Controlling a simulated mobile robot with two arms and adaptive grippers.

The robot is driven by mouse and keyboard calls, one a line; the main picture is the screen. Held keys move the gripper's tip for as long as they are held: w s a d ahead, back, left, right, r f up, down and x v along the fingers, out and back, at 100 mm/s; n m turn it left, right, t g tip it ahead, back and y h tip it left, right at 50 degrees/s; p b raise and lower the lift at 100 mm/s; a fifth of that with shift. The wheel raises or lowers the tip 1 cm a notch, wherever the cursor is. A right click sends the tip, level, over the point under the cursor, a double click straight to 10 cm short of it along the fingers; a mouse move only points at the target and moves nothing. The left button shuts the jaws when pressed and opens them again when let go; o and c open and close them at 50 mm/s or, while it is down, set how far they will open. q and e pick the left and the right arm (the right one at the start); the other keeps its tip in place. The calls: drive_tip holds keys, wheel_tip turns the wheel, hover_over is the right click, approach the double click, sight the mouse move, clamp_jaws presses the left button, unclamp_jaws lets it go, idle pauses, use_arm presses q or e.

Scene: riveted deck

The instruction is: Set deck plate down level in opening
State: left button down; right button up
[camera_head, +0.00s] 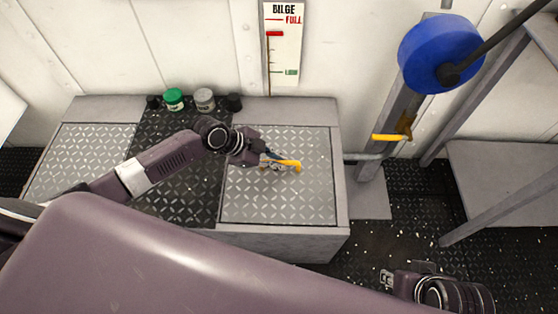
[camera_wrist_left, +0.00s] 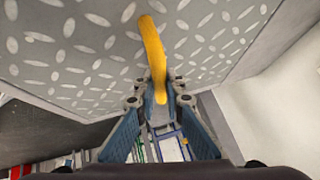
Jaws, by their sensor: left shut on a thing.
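The deck plate (camera_head: 285,200) is a grey diamond-tread panel at the right side of the raised grey deck box. Its yellow handle (camera_head: 288,165) is between the fingers of my left gripper (camera_head: 268,158), which is shut on it. In the left wrist view the handle (camera_wrist_left: 155,60) rises from between the two fingers (camera_wrist_left: 160,100), with the tread surface (camera_wrist_left: 95,50) behind it. The plate looks about level and lies over the right part of the box; any gap below it cannot be told. My right gripper (camera_head: 387,280) is at the bottom right, apart from the plate, its jaws unclear.
A second tread plate (camera_head: 75,160) lies at the left of the box, with a dark tread strip (camera_head: 175,190) between. Jars, including a green one (camera_head: 174,99), stand along the back edge. A bilge gauge (camera_head: 283,45), a blue round thing (camera_head: 435,50) and a yellow lever (camera_head: 390,137) are beyond.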

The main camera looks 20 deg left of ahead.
use_arm(q)
drive_tip(key=c, duration=1.9)
unclamp_jaws()
drive_tip(key=shift+r, duration=0.1)
drive_tip(key=shift+c, duration=0.2)
drive_tip(key=shift+s+f, duration=0.1)
drive_tip(key=shift+f, duration=0.1)
drive_tip(key=v, duration=1.2)
drive_tip(key=shift+r, duration=0.1)
